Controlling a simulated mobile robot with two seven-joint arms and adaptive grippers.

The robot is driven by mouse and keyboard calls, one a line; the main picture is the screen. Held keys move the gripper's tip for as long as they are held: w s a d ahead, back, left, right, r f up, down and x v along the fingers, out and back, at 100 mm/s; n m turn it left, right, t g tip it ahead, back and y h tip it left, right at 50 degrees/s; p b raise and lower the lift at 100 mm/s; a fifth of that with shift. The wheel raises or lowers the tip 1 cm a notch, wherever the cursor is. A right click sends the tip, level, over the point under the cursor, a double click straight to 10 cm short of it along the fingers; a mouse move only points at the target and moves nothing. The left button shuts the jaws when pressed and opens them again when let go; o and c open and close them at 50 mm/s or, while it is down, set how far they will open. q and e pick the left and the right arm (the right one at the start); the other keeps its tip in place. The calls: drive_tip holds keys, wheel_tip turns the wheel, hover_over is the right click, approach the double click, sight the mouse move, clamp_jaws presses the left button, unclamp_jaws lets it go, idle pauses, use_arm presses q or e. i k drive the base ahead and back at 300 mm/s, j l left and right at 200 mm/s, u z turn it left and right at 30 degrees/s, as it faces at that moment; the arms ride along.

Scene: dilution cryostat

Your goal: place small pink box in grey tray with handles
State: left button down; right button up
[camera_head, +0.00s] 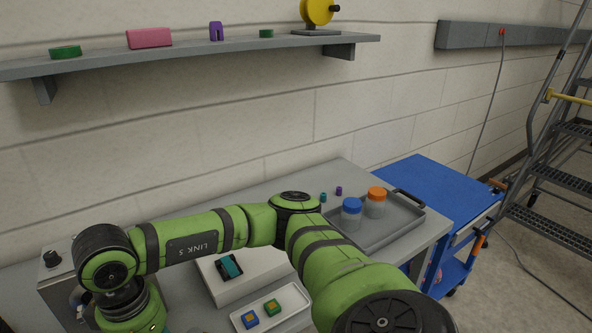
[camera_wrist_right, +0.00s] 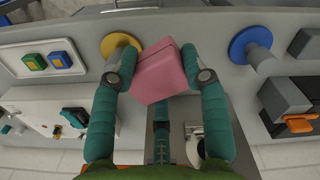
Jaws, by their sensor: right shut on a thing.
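A small pink box (camera_wrist_right: 160,75) sits between the teal fingers of my right gripper (camera_wrist_right: 163,76) in the right wrist view. The gripper is shut on it, with the fingers on its two sides. The grey tray with handles (camera_head: 378,240) stands on the right part of the grey table in the head view, with a dark handle at its far right end. A blue-lidded jar (camera_head: 351,214) and an orange-lidded jar (camera_head: 376,202) stand in it. My right arm crosses the head view in front of the table, and its gripper is out of that frame. My left gripper is in neither view.
A white tray (camera_head: 293,316) with two small coloured blocks lies at the front of the table. A wall shelf (camera_head: 200,50) holds a larger pink block (camera_head: 149,37) and other small things. A blue cart (camera_head: 425,190) stands right of the table, near steps (camera_head: 565,180).

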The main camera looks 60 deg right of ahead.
sight(405, 218)
drive_tip(key=l+z, duration=0.8)
drive_tip(key=i+l+z, duration=0.1)
drive_tip(key=z, duration=0.25)
drive_tip(key=i+l+z, duration=0.1)
drive_tip(key=l+z, duration=0.3)
drive_tip(key=i+l, duration=0.2)
drive_tip(key=l, duration=0.15)
drive_tip(key=i+l+z, duration=0.1)
drive_tip(key=l, duration=0.25)
drive_tip(key=i, duration=0.1)
